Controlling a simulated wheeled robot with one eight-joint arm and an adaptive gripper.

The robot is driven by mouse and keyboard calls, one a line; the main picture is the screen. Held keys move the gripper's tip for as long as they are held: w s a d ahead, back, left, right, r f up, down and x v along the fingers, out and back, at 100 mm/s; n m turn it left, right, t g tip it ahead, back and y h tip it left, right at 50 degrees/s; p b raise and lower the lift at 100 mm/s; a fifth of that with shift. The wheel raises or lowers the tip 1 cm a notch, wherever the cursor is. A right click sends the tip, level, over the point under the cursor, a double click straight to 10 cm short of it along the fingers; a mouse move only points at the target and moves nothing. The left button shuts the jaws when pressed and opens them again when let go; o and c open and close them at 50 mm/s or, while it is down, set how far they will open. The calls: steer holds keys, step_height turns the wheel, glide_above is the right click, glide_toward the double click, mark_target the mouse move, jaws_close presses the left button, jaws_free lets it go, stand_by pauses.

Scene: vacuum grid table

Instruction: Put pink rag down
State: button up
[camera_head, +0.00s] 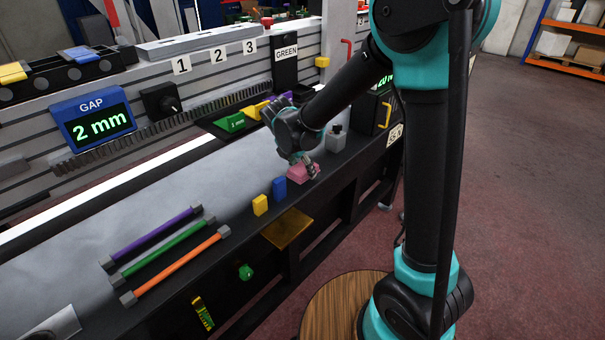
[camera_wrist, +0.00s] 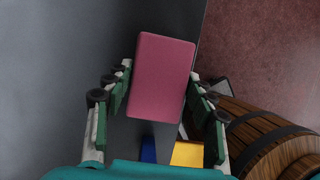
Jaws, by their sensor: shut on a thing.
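The pink rag (camera_wrist: 162,78) is a flat-faced pink block with rounded corners. In the wrist view it sits between the two green-padded fingers of my gripper (camera_wrist: 158,95), which is shut on it. In the head view the pink rag (camera_head: 298,174) shows at the front edge of the grey table (camera_head: 225,200), under my gripper (camera_head: 303,165), which points down. The fingers partly hide the rag there. I cannot tell whether its underside touches the table surface.
A blue block (camera_head: 279,188) and a yellow block (camera_head: 260,205) stand nearby along the front edge. A grey bottle (camera_head: 336,139) stands just beyond the rag. Purple, green (camera_head: 165,252) and orange bars lie to the left. A wooden barrel (camera_head: 345,305) stands on the floor in front.

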steer(key=shift+f, duration=1.1)
steer(key=o, duration=1.2)
steer(key=shift+f, duration=0.1)
steer(key=v, duration=1.2)
steer(key=s+d+f+m+y, duration=0.1)
steer(key=s+d+f+m, duration=0.2)
steer(key=d+m, duration=0.6)
steer(key=s+d+f+m+y, duration=0.1)
steer(key=s+d+f+m, duration=0.3)
steer(key=s+d+m, duration=0.3)
steer(key=s+d+f+m, duration=0.4)
steer(key=s+d+m, duration=0.1)
steer(key=d+m, duration=0.6)
steer(key=shift+s+m+t+y, duration=0.15)
steer(key=shift+m+t+y, duration=0.2)
steer(key=shift+m, duration=0.35)
